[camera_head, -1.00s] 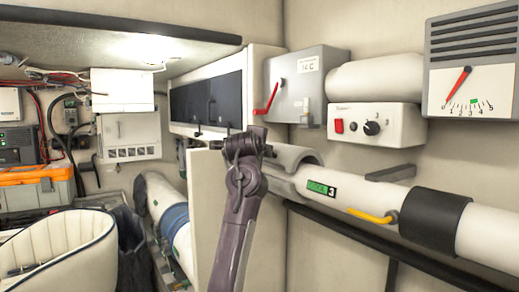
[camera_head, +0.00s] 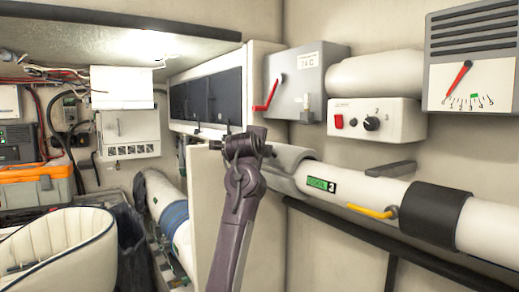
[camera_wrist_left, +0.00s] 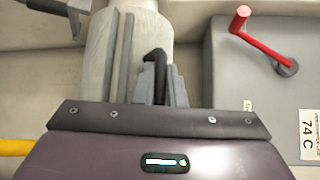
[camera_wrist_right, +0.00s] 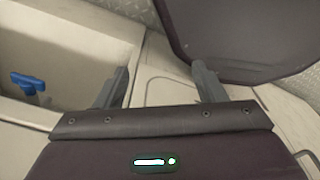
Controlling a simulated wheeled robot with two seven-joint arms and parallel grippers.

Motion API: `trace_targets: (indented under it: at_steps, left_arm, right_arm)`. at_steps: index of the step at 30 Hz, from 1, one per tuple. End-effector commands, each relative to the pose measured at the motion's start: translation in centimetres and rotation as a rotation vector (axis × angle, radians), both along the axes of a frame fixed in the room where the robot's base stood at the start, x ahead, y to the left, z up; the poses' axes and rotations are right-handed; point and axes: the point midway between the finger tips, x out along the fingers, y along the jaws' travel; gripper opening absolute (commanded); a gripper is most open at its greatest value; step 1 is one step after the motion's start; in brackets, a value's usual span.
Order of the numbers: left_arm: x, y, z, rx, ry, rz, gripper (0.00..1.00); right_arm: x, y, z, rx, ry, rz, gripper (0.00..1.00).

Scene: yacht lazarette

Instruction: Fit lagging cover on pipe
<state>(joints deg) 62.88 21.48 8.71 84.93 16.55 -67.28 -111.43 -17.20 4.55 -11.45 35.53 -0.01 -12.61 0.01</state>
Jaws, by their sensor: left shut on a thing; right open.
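The white pipe (camera_head: 430,215) runs along the right wall in the head view, with a green label, a yellow lever and a black band. The grey lagging cover (camera_head: 288,162) is a curved shell lying over the pipe's left part, close against its top. My left gripper (camera_head: 250,145) is at the cover's left end. In the left wrist view its fingers (camera_wrist_left: 165,85) are shut on a dark hooked piece (camera_wrist_left: 156,62) beside the cover's pale strips; whether this piece belongs to the cover I cannot tell. My right gripper (camera_wrist_right: 162,85) is open and empty, outside the head view.
A grey box with a red lever (camera_head: 268,100) and a white control box (camera_head: 374,123) hang above the pipe. A dark rail (camera_head: 350,232) runs below it. A cream seat (camera_head: 60,245) stands at lower left. A blue handle (camera_wrist_right: 28,82) shows in the right wrist view.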

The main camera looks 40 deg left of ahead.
Motion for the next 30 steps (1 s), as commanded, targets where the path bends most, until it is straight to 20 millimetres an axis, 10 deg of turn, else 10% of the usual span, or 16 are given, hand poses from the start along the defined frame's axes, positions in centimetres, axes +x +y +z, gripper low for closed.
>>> trace_targets:
  at_steps: [22,30]
  left_arm:
    - [0.0,0.0,-1.6,0.001,0.003,-0.001,0.0]
    - [0.1,-0.1,-1.6,-0.001,0.003,-0.002,0.36]
  right_arm:
    - [0.0,0.0,-1.1,0.0,0.0,0.0,0.64]
    - [0.0,0.0,-1.0,-0.001,0.0,0.0,0.64]
